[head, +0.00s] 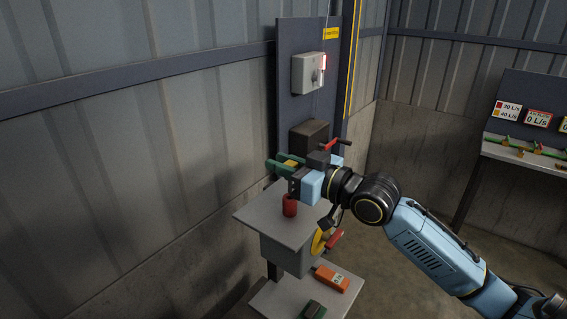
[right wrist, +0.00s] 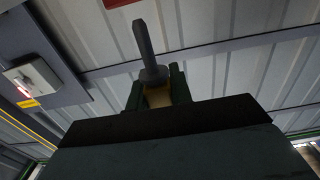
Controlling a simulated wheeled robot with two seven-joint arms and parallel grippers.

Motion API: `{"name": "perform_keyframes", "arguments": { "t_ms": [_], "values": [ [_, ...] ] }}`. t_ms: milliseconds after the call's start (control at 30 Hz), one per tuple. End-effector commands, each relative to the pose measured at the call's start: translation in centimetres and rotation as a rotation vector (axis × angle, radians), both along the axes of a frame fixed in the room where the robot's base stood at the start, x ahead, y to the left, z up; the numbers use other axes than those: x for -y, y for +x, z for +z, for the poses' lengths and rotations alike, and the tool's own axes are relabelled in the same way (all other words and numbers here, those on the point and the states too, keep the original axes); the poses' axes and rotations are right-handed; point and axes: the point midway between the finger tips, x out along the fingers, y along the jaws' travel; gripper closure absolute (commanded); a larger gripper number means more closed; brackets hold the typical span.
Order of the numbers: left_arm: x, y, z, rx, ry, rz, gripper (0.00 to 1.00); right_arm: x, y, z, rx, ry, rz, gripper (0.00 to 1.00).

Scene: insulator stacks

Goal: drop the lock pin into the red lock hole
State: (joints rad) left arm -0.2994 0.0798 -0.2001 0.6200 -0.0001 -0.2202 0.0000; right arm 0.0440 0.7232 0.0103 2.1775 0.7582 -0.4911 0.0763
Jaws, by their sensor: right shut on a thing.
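My right gripper (head: 281,166) is at the middle of the head view, above the grey table. Its green fingers point left. In the right wrist view, the right gripper (right wrist: 157,92) is shut on a dark grey pin (right wrist: 146,45), which has a collar near the fingers and a yellowish part between them. The pin cannot be made out clearly in the head view. A short red cylinder (head: 289,207) stands on the table just below the gripper, apart from the green fingers. Whether it has the lock hole in its top cannot be seen. My left gripper is out of view.
The grey table top (head: 262,216) is bare left of the red cylinder. A panel behind carries a grey switch box (head: 307,74) and a brown box (head: 308,136) with a red-handled lever. An orange device (head: 331,278) lies on the lower shelf. A gauge bench stands far right.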

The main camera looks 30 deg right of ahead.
Motion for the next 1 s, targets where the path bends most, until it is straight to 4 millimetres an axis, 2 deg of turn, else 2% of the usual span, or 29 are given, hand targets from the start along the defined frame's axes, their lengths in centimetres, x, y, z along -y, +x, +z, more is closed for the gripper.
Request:
{"name": "perform_keyframes", "arguments": {
  "t_ms": [1000],
  "values": [
    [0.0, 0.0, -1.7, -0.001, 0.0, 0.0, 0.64, 0.0, 0.0, -2.7, 0.0, -0.001, 0.0, 1.0]
  ]
}}
